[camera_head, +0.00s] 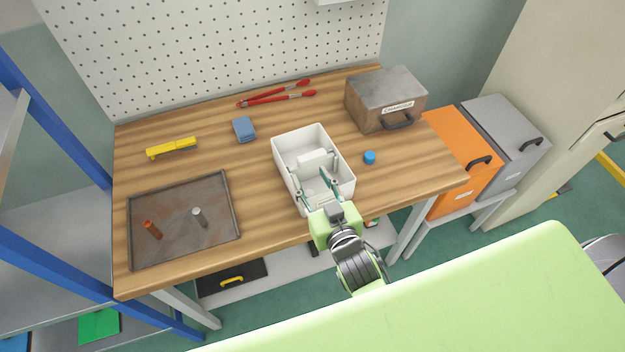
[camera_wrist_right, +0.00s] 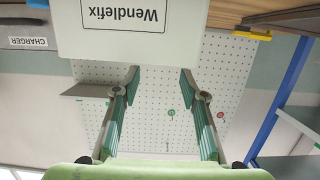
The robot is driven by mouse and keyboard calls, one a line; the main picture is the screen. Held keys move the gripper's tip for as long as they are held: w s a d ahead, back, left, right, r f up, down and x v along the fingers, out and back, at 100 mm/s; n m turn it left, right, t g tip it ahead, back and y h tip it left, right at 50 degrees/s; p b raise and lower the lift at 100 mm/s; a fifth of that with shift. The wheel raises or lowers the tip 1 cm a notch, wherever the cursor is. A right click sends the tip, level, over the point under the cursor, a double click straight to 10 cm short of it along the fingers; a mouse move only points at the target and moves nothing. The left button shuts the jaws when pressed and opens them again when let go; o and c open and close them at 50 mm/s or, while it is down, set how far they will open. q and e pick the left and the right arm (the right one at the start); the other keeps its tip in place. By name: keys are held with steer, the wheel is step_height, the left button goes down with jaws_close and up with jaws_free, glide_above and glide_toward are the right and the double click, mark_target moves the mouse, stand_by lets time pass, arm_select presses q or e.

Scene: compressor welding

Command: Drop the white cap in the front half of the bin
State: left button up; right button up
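The white bin (camera_head: 280,168) stands on the wooden table near its front edge. It also shows in the right wrist view (camera_wrist_right: 80,32), with a Wendlefix label on its wall. A white raised piece (camera_head: 312,160) shows inside the bin; I cannot tell whether it is part of the bin. I cannot make out a separate white cap. My right gripper (camera_head: 318,187) is at the bin's front end. In the right wrist view, my right gripper (camera_wrist_right: 158,78) has its fingers apart with nothing between them. My left gripper is not in view.
A blue cap (camera_head: 369,157) lies right of the bin. A metal charger box (camera_head: 385,98) stands behind it. A blue block (camera_head: 244,129), red-handled tool (camera_head: 280,97) and yellow tool (camera_head: 172,148) lie farther back and left. A dark tray (camera_head: 178,241) holds two small parts.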

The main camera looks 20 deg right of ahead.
steer(key=shift+s, duration=0.1)
steer(key=s+r, duration=0.2)
steer(key=s, duration=0.9)
steer(key=shift+s+d+r, duration=0.15)
steer(key=shift+s+d, duration=0.05)
steer(key=shift+s, duration=0.1)
steer(key=s+a+f+n+g+b, duration=0.1)
steer(key=s+f+g, duration=0.15)
steer(key=f, duration=0.95)
steer(key=s+a+f+g+y+b, duration=0.15)
steer(key=s+f, duration=0.25)
steer(key=f, duration=0.8)
steer(key=s+a+f+n+g+b, duration=0.1)
steer(key=s+f+g+b, duration=0.15)
steer(key=f, duration=1.05)
steer(key=s+d+f+g+h+b, duration=0.1)
steer(key=s+d+f+g, duration=0.3)
steer(key=s+f, duration=0.6)
steer(key=s+d+f+g+h+b, duration=0.1)
steer(key=s+d+f+g, duration=0.3)
steer(key=s+d+f, duration=0.3)
steer(key=s+f, duration=0.3)
steer(key=shift+s+d+f+b, duration=0.25)
steer(key=shift+s+d+b, duration=0.05)
steer(key=shift+d+b, duration=0.1)
